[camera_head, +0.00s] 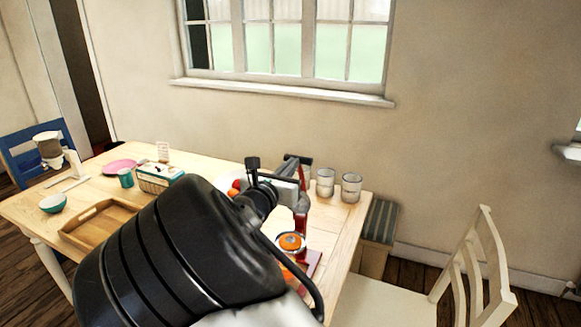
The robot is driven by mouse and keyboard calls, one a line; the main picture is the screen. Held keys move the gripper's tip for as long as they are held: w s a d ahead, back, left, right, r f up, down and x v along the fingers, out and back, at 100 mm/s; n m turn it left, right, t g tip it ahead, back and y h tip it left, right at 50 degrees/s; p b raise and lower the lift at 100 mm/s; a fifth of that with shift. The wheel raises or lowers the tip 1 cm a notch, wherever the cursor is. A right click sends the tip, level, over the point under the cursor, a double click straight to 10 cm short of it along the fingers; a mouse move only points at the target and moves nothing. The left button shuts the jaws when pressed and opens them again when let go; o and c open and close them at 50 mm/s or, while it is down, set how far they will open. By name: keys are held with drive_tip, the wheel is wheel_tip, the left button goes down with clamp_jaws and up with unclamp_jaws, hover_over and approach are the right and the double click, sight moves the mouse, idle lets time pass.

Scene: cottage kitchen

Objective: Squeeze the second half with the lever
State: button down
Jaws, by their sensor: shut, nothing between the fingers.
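A red lever juicer (301,222) stands near the right end of the wooden table. Its dark lever handle (297,159) shows at the top, beside my gripper. An orange half (291,241) shows at the lower part of the juicer; its exact seat there cannot be told. My gripper (284,186) is shut and empty, close to the lever and the juicer's post. Whether it touches the lever cannot be told. My dark arm hides much of the juicer's base and the table in front of it.
Two glass jars (326,183) (351,188) stand right of the juicer. A wooden tray (99,222), a teal bowl (53,203), a teal cup (126,178) and a pink plate (120,166) are on the left. A white chair (478,262) stands right of the table.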

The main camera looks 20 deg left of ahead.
drive_tip(key=w+p, duration=0.1)
drive_tip(key=p, duration=0.1)
drive_tip(key=w+r+g+p, duration=0.1)
drive_tip(key=w+p, duration=0.1)
drive_tip(key=p, duration=0.1)
drive_tip(key=w+r+g+p, duration=0.1)
drive_tip(key=w+p, duration=0.1)
drive_tip(key=shift+d+p, duration=0.25)
drive_tip(key=shift+p, duration=0.1)
drive_tip(key=shift+w+f+g+p, duration=0.35)
drive_tip(key=shift+w+g+p, duration=0.3)
drive_tip(key=shift+p, duration=0.2)
drive_tip(key=shift+f, duration=0.1)
drive_tip(key=shift+s+a, duration=0.1)
